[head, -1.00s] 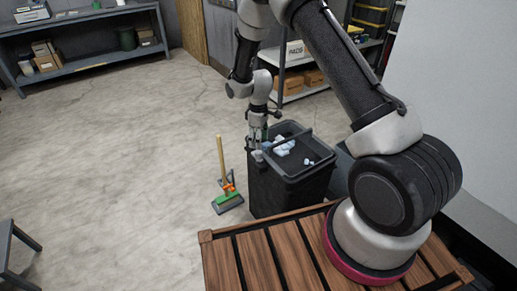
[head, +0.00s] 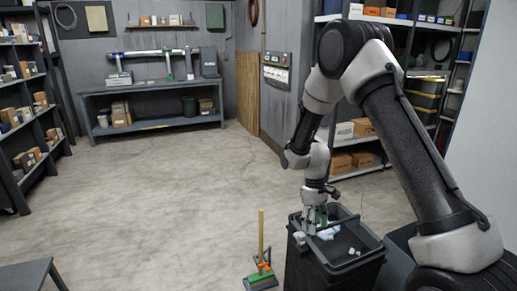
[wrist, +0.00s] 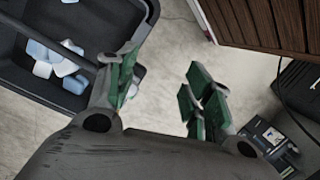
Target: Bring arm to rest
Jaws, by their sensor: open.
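The bin (wrist: 22,75) is at the left there, beside the left finger. White and light-blue pieces (wrist: 62,62) lie in the bin; they also show in the head view (head: 328,232). Whether a finger touches the rim cannot be told.
A broom with a wooden handle (head: 261,235) and a green-orange head stands on the floor left of the bin. A grey stool (head: 30,275) is at the lower left. A workbench (head: 150,92) and stocked shelves (head: 25,110) line the walls. The middle floor is clear.

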